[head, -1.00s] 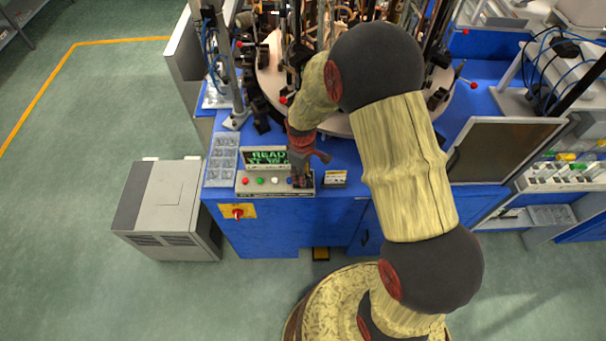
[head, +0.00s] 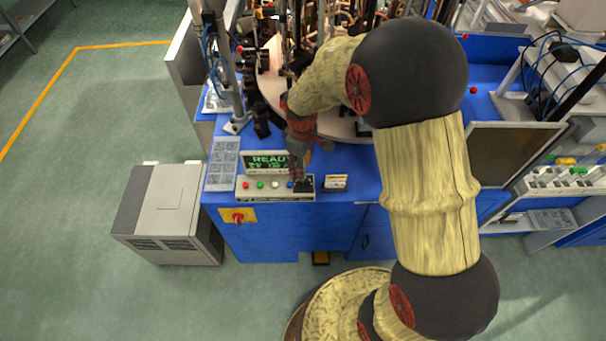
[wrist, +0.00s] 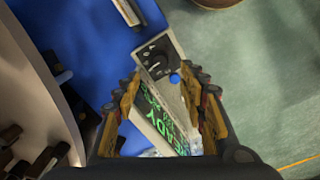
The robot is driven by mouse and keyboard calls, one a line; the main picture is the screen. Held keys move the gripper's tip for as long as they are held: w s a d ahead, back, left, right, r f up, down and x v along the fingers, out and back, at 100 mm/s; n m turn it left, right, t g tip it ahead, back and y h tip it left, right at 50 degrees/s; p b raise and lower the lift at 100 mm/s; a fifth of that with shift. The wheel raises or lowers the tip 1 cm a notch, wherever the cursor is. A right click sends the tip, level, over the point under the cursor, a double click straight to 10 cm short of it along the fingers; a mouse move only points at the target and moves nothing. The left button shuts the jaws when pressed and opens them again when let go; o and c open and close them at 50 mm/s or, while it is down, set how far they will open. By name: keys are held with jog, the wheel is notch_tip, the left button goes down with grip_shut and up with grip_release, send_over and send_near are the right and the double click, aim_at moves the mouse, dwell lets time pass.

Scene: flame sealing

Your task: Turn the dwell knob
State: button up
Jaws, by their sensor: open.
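The dwell knob (wrist: 158,62) is a round black dial on a dark square plate at one end of the grey control panel (wrist: 178,58). In the wrist view it lies ahead of my fingertips, between their lines. My gripper (wrist: 162,76) is open, one finger on each side of the view, with nothing between the fingertips that I can see held. In the head view my gripper (head: 297,176) points down above the right end of the panel and partly covers the knob's dark plate (head: 304,187). The fingers appear apart from the knob.
A blue button (wrist: 174,78) sits close beside the knob. Red, green and white buttons (head: 260,185) line the panel's left. A display with green "READY" text (head: 266,161) stands behind. A small labelled box (head: 336,183) stands to the right; the rotary table (head: 340,124) is behind.

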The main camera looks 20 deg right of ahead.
notch_tip(320, 180, up, 4)
jog(key=shift+r, duration=0.1)
dwell(0.4)
